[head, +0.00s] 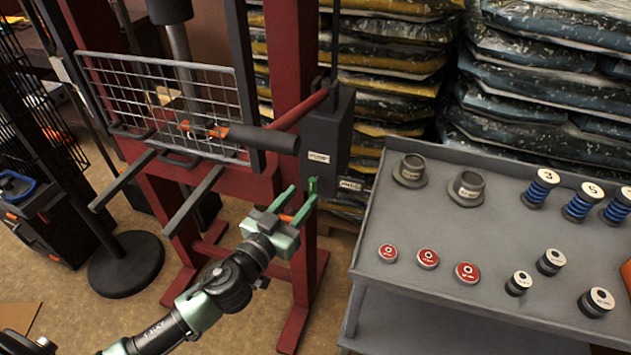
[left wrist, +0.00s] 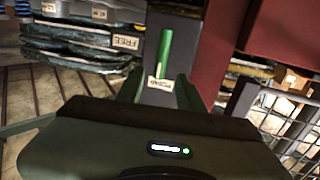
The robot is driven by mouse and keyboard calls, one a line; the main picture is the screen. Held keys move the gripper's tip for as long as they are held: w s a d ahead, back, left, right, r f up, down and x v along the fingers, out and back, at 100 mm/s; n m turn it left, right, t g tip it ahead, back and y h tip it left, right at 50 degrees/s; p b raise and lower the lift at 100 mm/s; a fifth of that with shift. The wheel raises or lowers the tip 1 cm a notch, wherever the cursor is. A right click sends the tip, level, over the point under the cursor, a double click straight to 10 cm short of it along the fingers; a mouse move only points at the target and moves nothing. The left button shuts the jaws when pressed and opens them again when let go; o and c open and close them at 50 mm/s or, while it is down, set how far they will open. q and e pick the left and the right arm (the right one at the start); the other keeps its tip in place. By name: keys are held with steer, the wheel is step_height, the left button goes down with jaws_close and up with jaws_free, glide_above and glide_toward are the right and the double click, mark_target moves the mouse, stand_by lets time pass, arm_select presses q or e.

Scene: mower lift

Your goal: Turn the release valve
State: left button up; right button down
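The release valve shows as a small upright green lever (head: 313,187) at the lower part of a dark grey box (head: 328,130) on the red press frame. In the left wrist view the green lever (left wrist: 165,52) points up the picture, above a small white label. A second label reading FREE (left wrist: 127,42) is to its left. My left gripper (head: 298,199) is open just below and left of the lever. In the left wrist view its fingers (left wrist: 160,92) stand apart with the lever ahead of the gap; I see no grip on it. My right gripper is not in view.
A black pump handle (head: 264,138) and a wire guard (head: 165,105) are left of the box. A grey table (head: 450,255) with rings, cups and spring pieces stands at the right. Stacked bags (head: 385,75) fill the back. Open floor lies below the frame.

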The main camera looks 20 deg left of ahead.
mark_target(310, 187)
arm_select(q)
steer(key=p+x, duration=0.1)
steer(key=x, duration=0.5)
steer(key=shift+s, duration=0.1)
jaws_close()
